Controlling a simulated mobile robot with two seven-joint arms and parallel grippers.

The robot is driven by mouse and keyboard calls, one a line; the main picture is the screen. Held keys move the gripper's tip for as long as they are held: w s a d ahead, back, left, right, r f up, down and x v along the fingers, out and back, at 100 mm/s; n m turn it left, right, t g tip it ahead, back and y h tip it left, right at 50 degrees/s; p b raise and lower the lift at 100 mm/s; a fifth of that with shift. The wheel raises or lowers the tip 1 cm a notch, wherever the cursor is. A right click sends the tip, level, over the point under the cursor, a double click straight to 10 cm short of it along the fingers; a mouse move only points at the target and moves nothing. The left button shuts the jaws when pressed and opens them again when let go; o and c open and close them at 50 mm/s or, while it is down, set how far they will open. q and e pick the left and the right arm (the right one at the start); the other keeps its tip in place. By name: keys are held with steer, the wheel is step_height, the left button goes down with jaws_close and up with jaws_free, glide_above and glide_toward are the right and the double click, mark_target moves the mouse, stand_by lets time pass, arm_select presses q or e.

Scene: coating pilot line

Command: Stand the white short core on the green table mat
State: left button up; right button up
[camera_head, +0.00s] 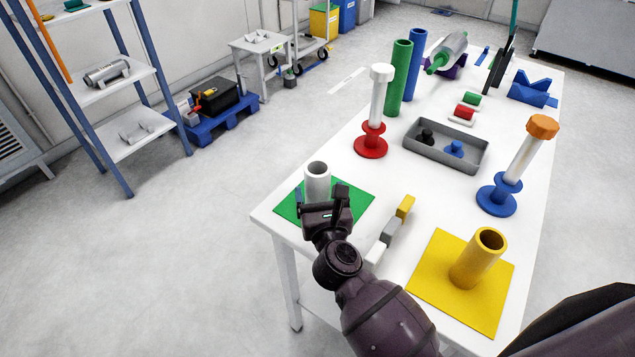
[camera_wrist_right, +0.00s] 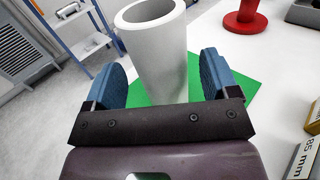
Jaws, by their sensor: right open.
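The white short core (camera_head: 317,175) is a hollow white tube standing upright at the green table mat (camera_head: 359,208), near the table's left corner. My right gripper (camera_head: 320,198) is at the core, with its fingers apart. In the right wrist view the core (camera_wrist_right: 157,55) shows between the two blue finger pads of the open gripper (camera_wrist_right: 162,80), with a visible gap on each side. The green mat (camera_wrist_right: 233,98) shows behind and below it. The core's foot is hidden by my gripper. My left gripper is not in view.
A yellow core (camera_head: 477,262) stands on a yellow mat (camera_head: 432,268) to the right. Grey and yellow blocks (camera_head: 391,233) lie between the mats. A red spool stand (camera_head: 371,140), a grey tray (camera_head: 418,153) and a blue spool stand (camera_head: 497,199) stand farther back.

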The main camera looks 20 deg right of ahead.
steer(key=s, duration=0.6)
steer(key=shift+s+a+b, duration=0.3)
steer(key=shift+s+a, duration=0.1)
steer(key=shift+s, duration=0.5)
steer(key=shift+s+a, duration=0.1)
